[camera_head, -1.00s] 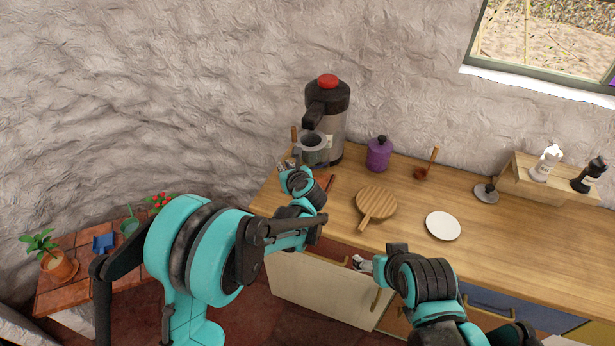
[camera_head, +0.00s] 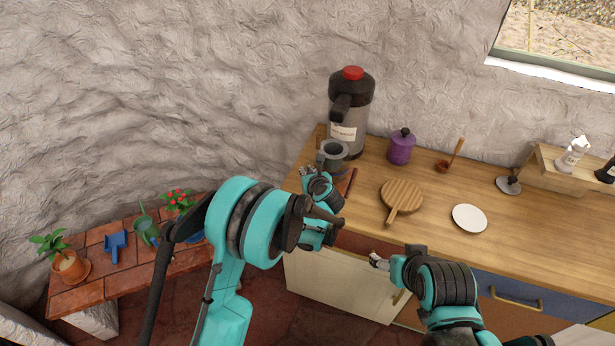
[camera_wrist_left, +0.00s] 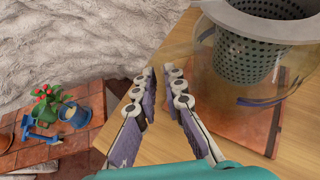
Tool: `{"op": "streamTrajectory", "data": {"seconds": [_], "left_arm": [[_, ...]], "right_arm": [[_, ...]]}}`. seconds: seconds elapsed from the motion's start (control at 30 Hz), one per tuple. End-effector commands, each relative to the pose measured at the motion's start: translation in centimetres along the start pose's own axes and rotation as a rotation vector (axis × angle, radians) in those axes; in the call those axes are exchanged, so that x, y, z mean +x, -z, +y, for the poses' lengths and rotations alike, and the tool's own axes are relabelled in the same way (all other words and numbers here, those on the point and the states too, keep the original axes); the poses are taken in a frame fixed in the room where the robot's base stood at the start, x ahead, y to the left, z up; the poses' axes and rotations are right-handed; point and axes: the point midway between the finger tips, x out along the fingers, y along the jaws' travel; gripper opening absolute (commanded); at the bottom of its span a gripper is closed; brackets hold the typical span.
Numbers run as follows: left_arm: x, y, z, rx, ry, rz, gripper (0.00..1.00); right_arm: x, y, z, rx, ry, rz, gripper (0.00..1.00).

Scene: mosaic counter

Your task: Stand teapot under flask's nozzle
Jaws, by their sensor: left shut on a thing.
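The teapot (camera_head: 333,150) is clear glass with a grey strainer inside. It stands upright in front of the flask, low in front of its nozzle. The flask (camera_head: 347,137) is tall and grey with a black top and red cap; its black nozzle (camera_head: 340,108) juts forward. In the left wrist view the teapot (camera_wrist_left: 262,50) is at the right, over a reddish tile (camera_wrist_left: 235,115). My left gripper (camera_head: 307,172) is at the teapot's left side; in its wrist view (camera_wrist_left: 162,95) the fingers are close together. The clear handle is hard to see. My right gripper (camera_head: 378,261) is low before the counter.
A purple pot (camera_head: 401,149), a wooden board (camera_head: 396,196) and a white plate (camera_head: 469,218) are right of the flask. A tiled side table (camera_head: 105,283) with plants stands at the left. The counter front right of the plate is clear.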

Motion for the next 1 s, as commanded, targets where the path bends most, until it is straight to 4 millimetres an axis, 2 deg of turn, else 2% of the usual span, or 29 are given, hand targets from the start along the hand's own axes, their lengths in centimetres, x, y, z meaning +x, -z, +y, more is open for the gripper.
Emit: {"op": "streamTrajectory", "data": {"seconds": [0.03,0.1,0.47,0.5,0.57,0.9,1.0], "left_arm": [[0.5,0.9,0.0,0.000,0.001,-0.001,0.00],[0.7,1.4,0.0,0.000,0.001,-0.001,0.00],[0.9,1.6,0.0,0.000,0.001,-0.001,0.00],[0.8,1.6,0.0,0.000,0.000,0.000,0.17],[0.8,1.6,0.0,0.000,0.000,0.000,0.30],[0.7,1.4,0.0,0.000,0.000,0.000,0.30],[-0.2,1.2,-0.1,0.001,0.002,0.000,0.30]], "right_arm": [[0.4,-0.3,0.0,0.000,0.000,0.000,0.72],[0.5,-0.4,0.0,0.000,0.000,0.000,0.72],[0.7,-0.5,0.0,0.000,0.000,0.000,0.72],[0.7,-0.5,0.0,0.000,0.000,0.000,0.72],[0.6,-0.5,0.0,0.000,0.000,0.000,0.72],[0.4,-0.3,0.0,0.000,0.000,0.000,0.72],[0.2,-0.1,0.0,0.000,0.000,0.000,0.72]]}}
